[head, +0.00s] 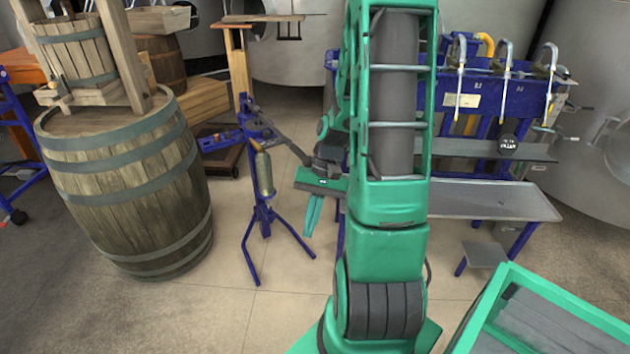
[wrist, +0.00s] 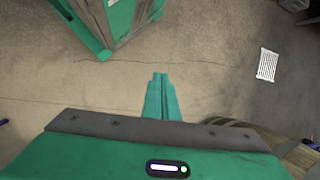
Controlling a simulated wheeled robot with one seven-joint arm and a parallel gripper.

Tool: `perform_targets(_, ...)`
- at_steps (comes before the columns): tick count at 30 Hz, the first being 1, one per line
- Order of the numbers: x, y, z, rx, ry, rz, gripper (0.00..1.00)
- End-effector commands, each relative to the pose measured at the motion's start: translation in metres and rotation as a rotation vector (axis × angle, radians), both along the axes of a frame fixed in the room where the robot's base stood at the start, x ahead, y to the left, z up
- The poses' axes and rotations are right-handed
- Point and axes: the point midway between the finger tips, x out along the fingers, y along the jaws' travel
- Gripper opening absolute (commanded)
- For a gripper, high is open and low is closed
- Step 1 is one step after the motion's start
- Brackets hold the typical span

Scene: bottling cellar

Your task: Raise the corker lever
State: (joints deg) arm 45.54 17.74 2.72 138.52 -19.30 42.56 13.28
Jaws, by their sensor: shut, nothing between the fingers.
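The blue corker (head: 256,131) stands on three splayed legs left of my arm in the head view. A greenish bottle (head: 263,174) is upright in it. A dark bar, which looks like the corker lever (head: 289,147), slopes down to the right from the corker's head. Its far end is close to my wrist, and I cannot tell whether they touch. My gripper (head: 309,231) points down, right of the bottle and below the lever's end. Its green fingers are together and empty. In the wrist view my gripper (wrist: 160,76) is over bare floor; the lever is not clearly visible there.
A large barrel (head: 130,185) with a wooden press on it stands left of the corker. A blue filling bench (head: 490,200) with several spouts is at the right. A pale floor grate (wrist: 268,64) shows in the wrist view. Floor before the corker is clear.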

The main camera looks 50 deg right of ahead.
Motion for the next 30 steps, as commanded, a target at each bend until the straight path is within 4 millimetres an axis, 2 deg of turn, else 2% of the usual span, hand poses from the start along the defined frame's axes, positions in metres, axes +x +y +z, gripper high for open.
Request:
perform_targets(1,0.003,0.001,-0.013,0.049,0.002,-0.03,0.0)
perform_targets(6,0.021,0.009,-0.047,0.199,-0.024,-0.136,0.0)
perform_targets(15,0.058,0.02,-0.087,0.492,-0.11,-0.373,0.0)
perform_targets(23,0.097,0.015,-0.098,0.765,-0.224,-0.622,0.0)
perform_targets(30,0.131,-0.015,-0.091,1.03,-0.36,-0.883,0.0)
